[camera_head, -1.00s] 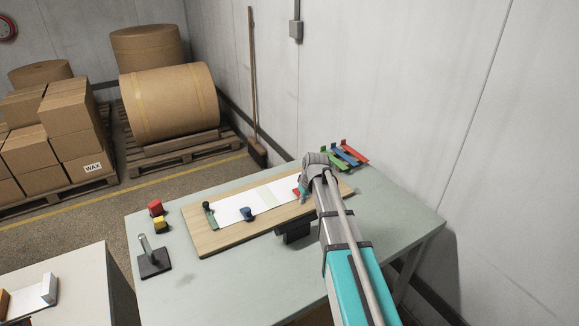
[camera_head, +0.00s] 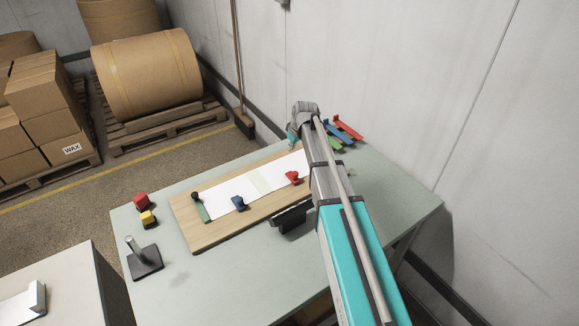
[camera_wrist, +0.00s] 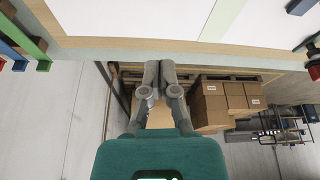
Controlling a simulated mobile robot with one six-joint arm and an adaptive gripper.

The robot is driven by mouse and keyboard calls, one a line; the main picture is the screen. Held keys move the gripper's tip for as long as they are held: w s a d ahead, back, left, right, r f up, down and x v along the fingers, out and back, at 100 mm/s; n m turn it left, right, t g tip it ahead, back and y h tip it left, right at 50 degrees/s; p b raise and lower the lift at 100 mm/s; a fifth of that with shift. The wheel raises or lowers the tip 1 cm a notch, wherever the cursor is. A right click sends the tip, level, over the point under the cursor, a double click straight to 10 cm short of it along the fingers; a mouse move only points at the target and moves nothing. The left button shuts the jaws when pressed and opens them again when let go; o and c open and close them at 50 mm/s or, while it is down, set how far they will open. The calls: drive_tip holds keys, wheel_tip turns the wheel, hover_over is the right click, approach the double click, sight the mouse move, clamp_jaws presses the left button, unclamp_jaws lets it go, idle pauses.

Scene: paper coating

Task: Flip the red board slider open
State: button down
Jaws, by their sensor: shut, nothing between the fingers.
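The red slider (camera_head: 293,178) sits on the near right part of the wooden board (camera_head: 212,232), by the white paper sheet (camera_head: 226,200). My gripper (camera_head: 291,141) is at the board's far right edge, beyond the slider and apart from it. In the wrist view my gripper (camera_wrist: 160,66) is shut and empty, its fingertips close to the board's edge (camera_wrist: 150,48). I cannot make out the red slider in the wrist view.
Red, blue and green bars (camera_head: 347,127) lie at the table's far right, close to my gripper. The wall is close on the right.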

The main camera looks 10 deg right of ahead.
drive_tip(key=shift+a+f, duration=0.15)
drive_tip(key=shift+a, duration=0.1)
drive_tip(key=b, duration=1)
approach(288, 173)
drive_tip(key=w+a+f, duration=0.2)
drive_tip(key=w+f, duration=0.1)
drive_tip(key=w+a+f, duration=0.1)
drive_tip(key=shift+w+f, duration=0.35)
drive_tip(key=shift+s+d, duration=0.55)
drive_tip(key=shift+s, duration=0.3)
drive_tip(key=shift+s+d, duration=0.55)
drive_tip(key=shift+s, duration=0.35)
drive_tip(key=s, duration=0.2)
drive_tip(key=s+d, duration=0.1)
drive_tip(key=s, duration=0.1)
drive_tip(key=s+d, duration=0.1)
drive_tip(key=s, duration=0.1)
drive_tip(key=shift+s+d, duration=0.1)
drive_tip(key=shift+d, duration=0.15)
drive_tip(key=shift+r, duration=0.1)
